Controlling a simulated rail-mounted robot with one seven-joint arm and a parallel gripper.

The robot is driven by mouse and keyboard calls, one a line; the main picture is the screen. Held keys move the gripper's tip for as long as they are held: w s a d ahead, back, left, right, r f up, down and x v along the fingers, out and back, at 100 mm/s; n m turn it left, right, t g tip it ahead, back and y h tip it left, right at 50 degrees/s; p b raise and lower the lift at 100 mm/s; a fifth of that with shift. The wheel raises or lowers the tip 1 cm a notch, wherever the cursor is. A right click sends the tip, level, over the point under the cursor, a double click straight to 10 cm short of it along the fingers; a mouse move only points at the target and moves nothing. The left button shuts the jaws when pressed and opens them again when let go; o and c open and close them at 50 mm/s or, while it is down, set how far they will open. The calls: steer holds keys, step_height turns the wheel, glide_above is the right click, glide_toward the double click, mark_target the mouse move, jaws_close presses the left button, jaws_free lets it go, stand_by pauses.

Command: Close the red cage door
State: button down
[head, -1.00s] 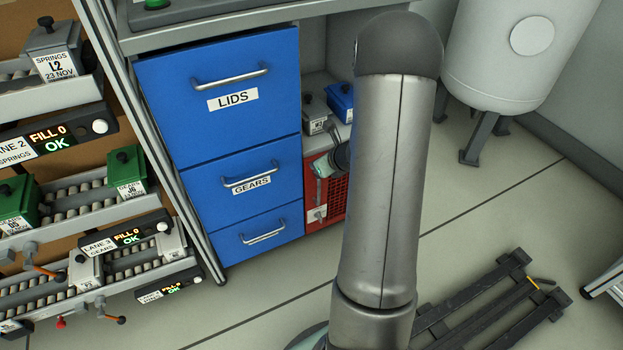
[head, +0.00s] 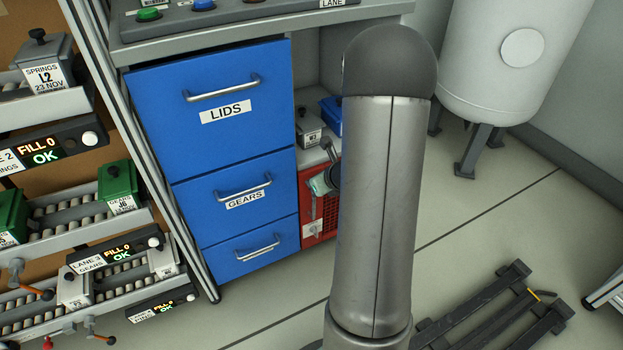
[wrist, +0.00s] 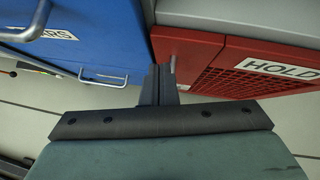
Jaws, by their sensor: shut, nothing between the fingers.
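The red cage (head: 328,224) stands low, just right of the blue drawers, in the head view. My own arm hides its right part. In the wrist view its red front shows a plain strip (wrist: 186,48) and a mesh panel (wrist: 268,82) with a HOLD label. The panel looks about in line with the strip; I cannot tell whether the door is fully closed. My gripper (wrist: 159,85) is shut and empty, its fingers close to the plain strip beside a small grey bar. Whether they touch is unclear. In the head view, my teal gripper body shows before the cage.
Blue drawers (head: 222,150) stand left of the cage, with handles sticking out. Grey (head: 309,128) and blue boxes sit above the cage. A dark pallet (head: 500,312) lies on the floor at lower right. A white tank (head: 505,60) stands behind. Floor between is clear.

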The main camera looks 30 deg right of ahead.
steer(key=a+p+v, duration=0.1)
steer(key=p+v, duration=0.3)
steer(key=v, duration=0.7)
steer(key=shift+s+a+f, duration=0.3)
steer(key=shift+s+f, duration=0.05)
steer(key=shift+f, duration=0.05)
steer(key=s+a+r+n+g+y+p, duration=0.3)
steer(key=a+r+n+g+y+p, duration=0.15)
steer(key=a+r+n+p, duration=1.6)
steer(key=s+a+r+n+g+h+p, duration=0.1)
steer(key=s+r+n+p, duration=0.4)
steer(key=r, duration=0.5)
steer(key=s+a+r+n+g+h+p, duration=0.1)
steer(key=s+r+n+g+h+p, duration=0.2)
steer(key=s+r+n+p, duration=0.3)
step_height(320, 180, up, 5)
steer(key=n+h+p, duration=0.1)
steer(key=n, duration=0.2)
steer(key=shift+s+a, duration=0.15)
steer(key=shift+a, duration=0.25)
steer(key=shift+r+n, duration=0.1)
steer(key=shift+n, duration=0.15)
